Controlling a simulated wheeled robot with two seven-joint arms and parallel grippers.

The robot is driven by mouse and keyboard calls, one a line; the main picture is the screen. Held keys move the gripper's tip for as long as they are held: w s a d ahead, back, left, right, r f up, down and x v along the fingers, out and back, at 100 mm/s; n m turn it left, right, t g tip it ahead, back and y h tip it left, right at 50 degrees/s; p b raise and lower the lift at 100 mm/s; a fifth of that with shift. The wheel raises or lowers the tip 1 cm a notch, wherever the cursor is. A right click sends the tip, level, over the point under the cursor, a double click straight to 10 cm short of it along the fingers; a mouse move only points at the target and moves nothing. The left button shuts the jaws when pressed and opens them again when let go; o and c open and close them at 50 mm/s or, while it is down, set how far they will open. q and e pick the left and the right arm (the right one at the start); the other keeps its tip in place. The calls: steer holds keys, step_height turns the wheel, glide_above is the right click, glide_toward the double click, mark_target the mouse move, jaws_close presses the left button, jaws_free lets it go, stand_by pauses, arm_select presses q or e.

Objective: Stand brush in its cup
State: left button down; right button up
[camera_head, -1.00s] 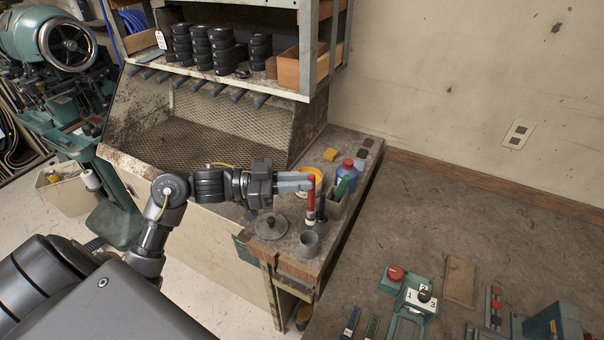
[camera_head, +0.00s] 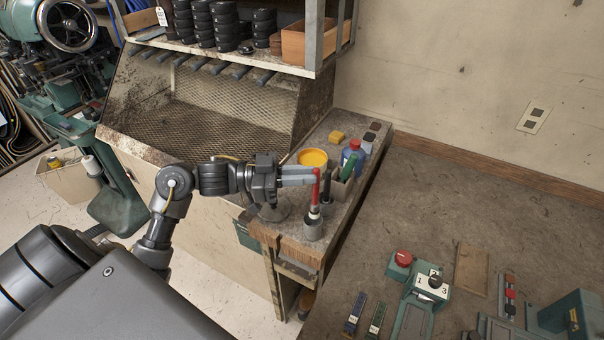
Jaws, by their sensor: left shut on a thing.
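The brush (camera_head: 315,193) has a red handle and a pale and dark lower end. I cannot tell how far the tip reaches inside the cup. My left gripper (camera_head: 312,177) comes in from the left and is shut on the upper part of the red handle. The cup stands near the front end of the narrow bench (camera_head: 290,248). My right gripper is out of view.
A bin with a green-handled tool (camera_head: 345,165), a blue bottle with a red cap (camera_head: 353,155) and a yellow-filled tub (camera_head: 312,158) stand close behind the cup. A round metal lid (camera_head: 274,213) lies left of it. The wire-mesh tray (camera_head: 200,118) is farther back.

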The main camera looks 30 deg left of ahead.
arm_select(q)
steer(key=shift+f+b, duration=2.15)
steer(key=shift+f, duration=0.4)
steer(key=c, duration=1.3)
jaws_free()
steer(key=shift+c, duration=0.2)
steer(key=b+v, duration=0.3)
steer(key=v, duration=0.8)
